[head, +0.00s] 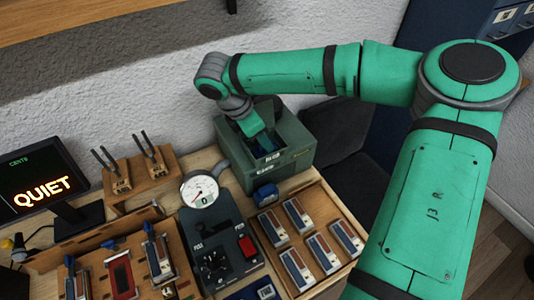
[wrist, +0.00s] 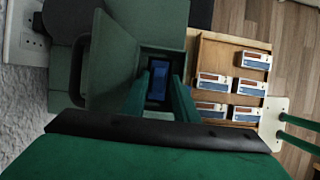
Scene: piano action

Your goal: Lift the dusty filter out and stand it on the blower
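A grey-green box (head: 285,168) stands at the back of the table with its top open; I take it to be the blower, but cannot be sure. It also shows in the wrist view (wrist: 165,20), with an open lid beside a dark opening. A blue piece (wrist: 158,82) lies down inside the opening; whether it is the dusty filter I cannot tell. My gripper (head: 262,138) reaches down into the box top. In the wrist view my gripper (wrist: 159,90) is open, its two green fingers apart on either side of the blue piece. Its lower part is hidden.
A wooden tray (head: 335,208) of several small modules stands right of a gauge unit (head: 210,225). A small blue block (head: 265,194) sits before the box. A screen (head: 42,180) reading QUIET and wooden racks (head: 140,182) are at left. The wall is close behind.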

